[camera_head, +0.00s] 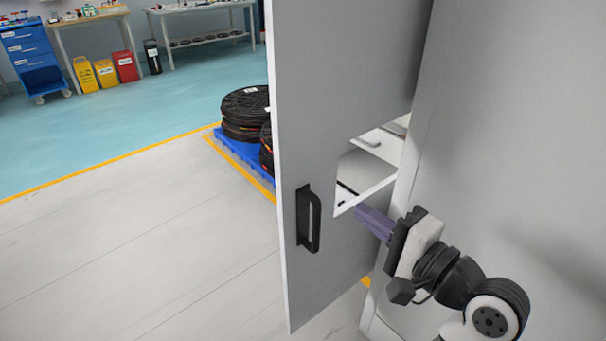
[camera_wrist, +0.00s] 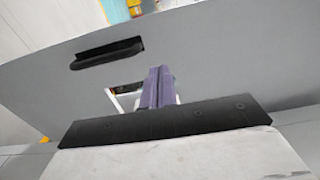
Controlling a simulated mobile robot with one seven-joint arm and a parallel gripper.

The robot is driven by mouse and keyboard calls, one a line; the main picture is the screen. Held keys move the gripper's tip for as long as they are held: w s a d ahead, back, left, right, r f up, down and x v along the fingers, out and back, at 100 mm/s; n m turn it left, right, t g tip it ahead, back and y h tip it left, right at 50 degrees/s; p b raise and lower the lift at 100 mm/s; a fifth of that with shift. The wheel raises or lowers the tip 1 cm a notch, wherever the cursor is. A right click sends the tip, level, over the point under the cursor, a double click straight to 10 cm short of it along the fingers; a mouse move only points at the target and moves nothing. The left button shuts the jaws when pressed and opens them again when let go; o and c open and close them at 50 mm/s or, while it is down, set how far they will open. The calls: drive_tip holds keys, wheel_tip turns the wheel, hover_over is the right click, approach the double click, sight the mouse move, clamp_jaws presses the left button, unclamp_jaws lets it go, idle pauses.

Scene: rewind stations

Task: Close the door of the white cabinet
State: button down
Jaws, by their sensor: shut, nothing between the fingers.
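The white cabinet's door (camera_head: 325,90) stands open, a tall grey panel left of the cabinet body (camera_head: 510,130). Its black handle (camera_head: 308,220) is upright near the free left edge. The handle also shows in the wrist view (camera_wrist: 107,53). A gap beside the handle shows white shelf surfaces (camera_head: 368,180). My gripper (camera_head: 362,211) has purple fingers shut together, with nothing between them. It is right of the handle, at the lower edge of that gap, pointing towards the door. In the wrist view the fingertips (camera_wrist: 160,71) overlap the door; I cannot tell whether they touch it.
Black reels (camera_head: 245,108) are stacked on a blue pallet (camera_head: 238,148) behind the door. A blue drawer cart (camera_head: 30,60), coloured bins (camera_head: 105,72) and tables stand at the back left. The pale floor left of the door is clear.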

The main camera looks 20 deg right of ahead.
sight(303, 169)
drive_tip(key=p+x, duration=0.1)
drive_tip(key=x, duration=1.2)
drive_tip(key=shift+w+a, duration=0.1)
drive_tip(key=shift+w, duration=0.1)
